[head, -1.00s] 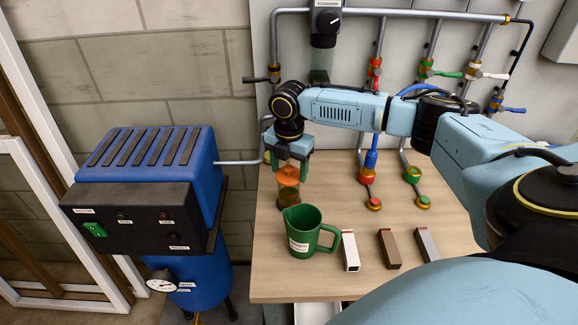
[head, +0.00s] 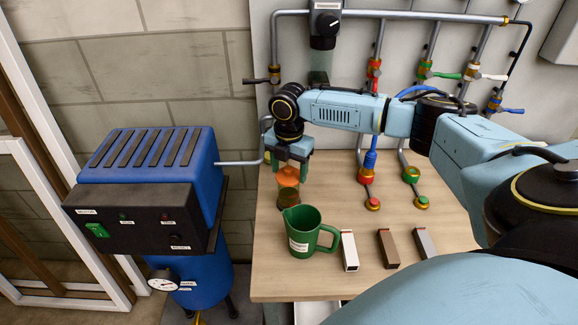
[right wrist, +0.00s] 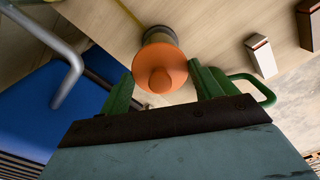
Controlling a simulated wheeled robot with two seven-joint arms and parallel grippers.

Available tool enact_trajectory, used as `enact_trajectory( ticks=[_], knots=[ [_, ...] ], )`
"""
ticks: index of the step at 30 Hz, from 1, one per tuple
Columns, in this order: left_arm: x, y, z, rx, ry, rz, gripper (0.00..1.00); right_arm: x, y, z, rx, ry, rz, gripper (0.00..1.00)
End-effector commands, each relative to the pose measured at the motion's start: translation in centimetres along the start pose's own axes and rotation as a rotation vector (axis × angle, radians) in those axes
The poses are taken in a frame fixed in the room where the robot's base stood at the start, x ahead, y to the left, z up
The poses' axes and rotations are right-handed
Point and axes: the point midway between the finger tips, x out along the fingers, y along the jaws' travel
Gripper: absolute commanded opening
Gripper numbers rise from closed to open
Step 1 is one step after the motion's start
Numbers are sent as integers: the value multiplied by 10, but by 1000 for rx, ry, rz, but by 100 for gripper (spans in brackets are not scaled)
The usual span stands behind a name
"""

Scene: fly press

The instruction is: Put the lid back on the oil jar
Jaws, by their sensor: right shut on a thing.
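The orange lid (head: 288,176) with its round knob is at the tips of my right gripper (head: 291,160), which points down near the back left of the table. The gripper is shut on the lid; in the right wrist view the lid (right wrist: 161,66) shows between the dark green fingers (right wrist: 163,88). The oil jar (head: 288,199), a small see-through jar with dark contents, stands upright directly under the lid. In the right wrist view the jar (right wrist: 157,34) is mostly hidden behind the lid. I cannot tell whether lid and rim touch. My left gripper is not in view.
A green jug (head: 303,236) stands close in front of the jar. White, brown and grey blocks (head: 388,249) lie to its right. A blue machine (head: 150,190) stands left of the table. Pipes with valves (head: 374,75) line the back wall.

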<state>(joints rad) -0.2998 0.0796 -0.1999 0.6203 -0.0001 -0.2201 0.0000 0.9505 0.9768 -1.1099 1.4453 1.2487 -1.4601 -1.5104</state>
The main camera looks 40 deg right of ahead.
Motion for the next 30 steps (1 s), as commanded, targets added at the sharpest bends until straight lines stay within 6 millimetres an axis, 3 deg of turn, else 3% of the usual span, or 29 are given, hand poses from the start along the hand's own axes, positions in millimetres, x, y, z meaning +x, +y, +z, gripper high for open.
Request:
enact_trajectory(
  ticks=[11,12,18,23,26,30],
  knots=[
    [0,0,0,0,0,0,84,0,0,0,0,0,0,42],
    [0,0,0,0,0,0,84,0,0,0,0,0,0,65],
    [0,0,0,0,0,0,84,0,0,0,0,0,0,89],
    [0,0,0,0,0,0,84,0,0,0,0,0,0,89],
    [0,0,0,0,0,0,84,0,0,0,0,0,0,100],
    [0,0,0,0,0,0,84,0,0,0,0,0,0,100]
  ],
)
